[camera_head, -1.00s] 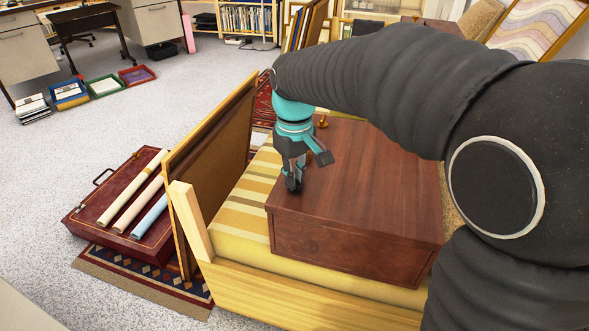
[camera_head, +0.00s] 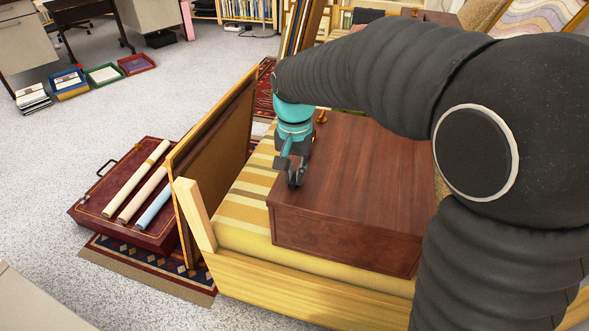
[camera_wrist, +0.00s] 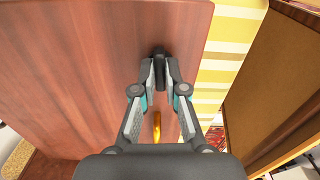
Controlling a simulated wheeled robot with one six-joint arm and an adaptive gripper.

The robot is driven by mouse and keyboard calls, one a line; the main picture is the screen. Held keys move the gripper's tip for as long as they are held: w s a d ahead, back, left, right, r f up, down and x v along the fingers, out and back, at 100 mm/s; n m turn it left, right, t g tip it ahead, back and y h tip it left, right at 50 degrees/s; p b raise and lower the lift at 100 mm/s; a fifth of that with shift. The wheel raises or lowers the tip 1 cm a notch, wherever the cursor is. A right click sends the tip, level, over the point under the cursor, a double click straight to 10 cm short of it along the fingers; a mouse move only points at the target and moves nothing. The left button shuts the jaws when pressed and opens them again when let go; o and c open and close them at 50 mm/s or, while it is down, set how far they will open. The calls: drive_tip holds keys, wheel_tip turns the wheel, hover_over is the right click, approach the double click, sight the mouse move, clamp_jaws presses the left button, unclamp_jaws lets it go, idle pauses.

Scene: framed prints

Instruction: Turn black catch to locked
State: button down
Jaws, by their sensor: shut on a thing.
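The black catch (camera_wrist: 159,52) is a small dark piece on the top of the reddish-brown wooden box (camera_head: 365,185), near the box's edge by the striped cushion. My gripper (camera_wrist: 160,72) is shut on the catch, with a fingertip on each side of it. In the head view my gripper (camera_head: 295,182) points down at the box top's left edge and hides the catch. The wrist view shows the catch's long side running roughly up and down the picture. I cannot make out any locked marking.
A small brass piece (camera_wrist: 157,124) stands on the box top behind the fingers. The box rests on a yellow striped cushion (camera_head: 240,205). A framed panel (camera_head: 215,160) leans upright close on the left. A dark red case (camera_head: 110,222) with rolled prints lies beyond it.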

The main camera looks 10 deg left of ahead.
sight(294, 176)
drive_tip(key=shift+m, duration=0.6)
drive_tip(key=c, duration=1.2)
unclamp_jaws()
wheel_tip(294, 176, up, 12)
drive_tip(key=shift+r, duration=0.1)
